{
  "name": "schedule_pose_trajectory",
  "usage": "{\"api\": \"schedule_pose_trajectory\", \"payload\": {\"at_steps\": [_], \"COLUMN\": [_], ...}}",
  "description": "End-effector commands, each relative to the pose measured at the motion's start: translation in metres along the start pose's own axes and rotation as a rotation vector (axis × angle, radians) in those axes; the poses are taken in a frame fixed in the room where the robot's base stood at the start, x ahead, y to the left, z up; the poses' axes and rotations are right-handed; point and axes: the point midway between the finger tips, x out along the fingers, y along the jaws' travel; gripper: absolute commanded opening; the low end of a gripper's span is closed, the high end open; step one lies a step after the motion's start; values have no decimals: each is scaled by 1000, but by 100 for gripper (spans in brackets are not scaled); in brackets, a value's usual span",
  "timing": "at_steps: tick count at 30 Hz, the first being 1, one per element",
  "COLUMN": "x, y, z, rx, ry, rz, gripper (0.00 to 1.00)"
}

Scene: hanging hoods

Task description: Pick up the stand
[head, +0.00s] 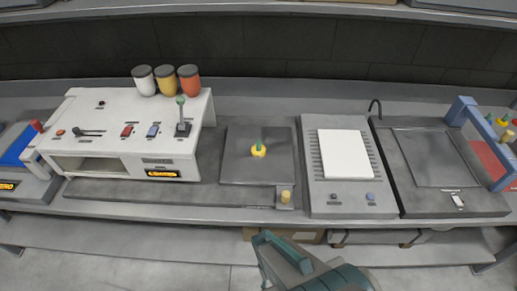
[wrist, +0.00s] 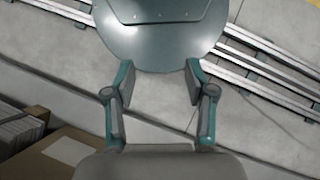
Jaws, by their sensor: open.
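No thing in view is plainly marked as the stand. My gripper (head: 270,243) is in front of the bench's front edge, below and apart from this piece. In the wrist view my gripper (wrist: 150,82) has its fingers spread with nothing between them. The wrist view shows the floor, rails and a cardboard box, not the piece.
A white console (head: 120,145) with switches, a lever and three cups stands left of the plate. A grey unit with a white pad (head: 344,154) stands to the right. A small yellow knob (head: 285,197) is at the plate's front right. A cardboard box (wrist: 75,152) is low down.

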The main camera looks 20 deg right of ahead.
Motion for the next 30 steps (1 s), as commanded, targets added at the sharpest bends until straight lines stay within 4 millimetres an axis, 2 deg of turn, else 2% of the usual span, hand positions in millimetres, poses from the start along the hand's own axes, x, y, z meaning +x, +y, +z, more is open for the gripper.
{"api": "schedule_pose_trajectory", "payload": {"at_steps": [8,12,14,23,26,29,30], "x": [0,0,0,0,2,5,6], "y": [0,0,0,0,0,-1,-3], "z": [0,0,0,-1,-12,-40,-57], "rx": [0,0,0,-2,-21,-72,-102], "ry": [0,0,0,1,10,35,51], "rz": [0,0,0,2,21,72,103], "gripper": [57,80,88,88,88,88,88]}}
